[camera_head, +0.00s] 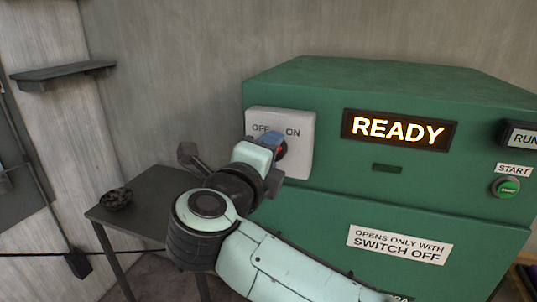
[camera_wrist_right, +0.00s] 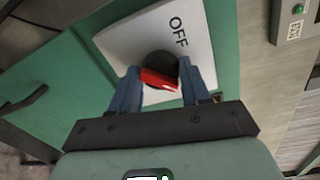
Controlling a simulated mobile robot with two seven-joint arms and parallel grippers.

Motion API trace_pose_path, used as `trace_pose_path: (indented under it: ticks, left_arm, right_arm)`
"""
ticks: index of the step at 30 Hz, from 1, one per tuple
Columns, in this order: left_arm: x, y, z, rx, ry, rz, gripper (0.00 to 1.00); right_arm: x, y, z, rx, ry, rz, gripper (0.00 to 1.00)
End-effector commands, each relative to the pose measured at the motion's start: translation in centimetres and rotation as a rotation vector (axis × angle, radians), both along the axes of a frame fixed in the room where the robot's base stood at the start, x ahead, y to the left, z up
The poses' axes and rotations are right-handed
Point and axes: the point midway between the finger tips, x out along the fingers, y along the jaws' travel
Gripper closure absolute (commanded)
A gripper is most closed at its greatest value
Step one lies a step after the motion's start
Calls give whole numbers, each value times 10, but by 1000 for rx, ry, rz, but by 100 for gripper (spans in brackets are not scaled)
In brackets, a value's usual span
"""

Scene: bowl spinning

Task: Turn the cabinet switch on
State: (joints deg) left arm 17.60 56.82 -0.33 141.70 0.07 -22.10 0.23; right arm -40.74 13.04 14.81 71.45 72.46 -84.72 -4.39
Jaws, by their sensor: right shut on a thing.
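The cabinet switch is a dark round knob (camera_wrist_right: 157,66) with a red handle (camera_wrist_right: 160,79), set on a white plate (camera_head: 305,160) marked OFF and ON. The plate is on the front of the green cabinet (camera_head: 400,85), at its left side. My right gripper (camera_head: 276,142) is at the plate, its blue fingers shut on the red handle from both sides. In the wrist view my right gripper (camera_wrist_right: 160,78) hides part of the plate; only the OFF label (camera_wrist_right: 178,32) shows there. I cannot tell which label the handle points to. My left gripper is not in view.
The cabinet has a lit READY sign (camera_head: 399,130), a green START button (camera_head: 509,187) and a label (camera_head: 399,245) reading "opens only with switch off". A dark side table (camera_head: 150,205) with a small black object (camera_head: 116,199) stands at the left, below a wall shelf (camera_head: 62,73).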

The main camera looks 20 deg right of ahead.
Motion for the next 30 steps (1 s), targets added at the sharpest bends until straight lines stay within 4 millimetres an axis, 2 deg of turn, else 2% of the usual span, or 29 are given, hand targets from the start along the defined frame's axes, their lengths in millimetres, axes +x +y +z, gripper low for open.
trace_pose_path:
  ticks: [5, 6, 7, 8, 16, 20, 23, 30]
  left_arm:
    - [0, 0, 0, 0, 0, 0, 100]
    - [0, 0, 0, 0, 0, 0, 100]
    - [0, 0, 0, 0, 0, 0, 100]
    - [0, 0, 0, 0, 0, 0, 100]
    - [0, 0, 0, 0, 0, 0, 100]
    - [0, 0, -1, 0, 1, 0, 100]
    - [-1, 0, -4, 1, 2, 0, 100]
    - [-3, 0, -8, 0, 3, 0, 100]
  right_arm:
    - [-1, -1, 4, 5, -9, 0, 84]
    - [-1, -1, 4, 4, -10, 1, 44]
    - [-1, -1, 4, 4, -10, 1, 34]
    - [-1, -1, 3, 4, -9, 1, 30]
    - [-1, 0, 2, 1, -4, 1, 30]
    - [-7, 6, 2, 2, -3, 3, 30]
    - [-20, 15, 3, 2, -5, 6, 30]
    - [-66, 45, 7, 3, -6, 7, 30]
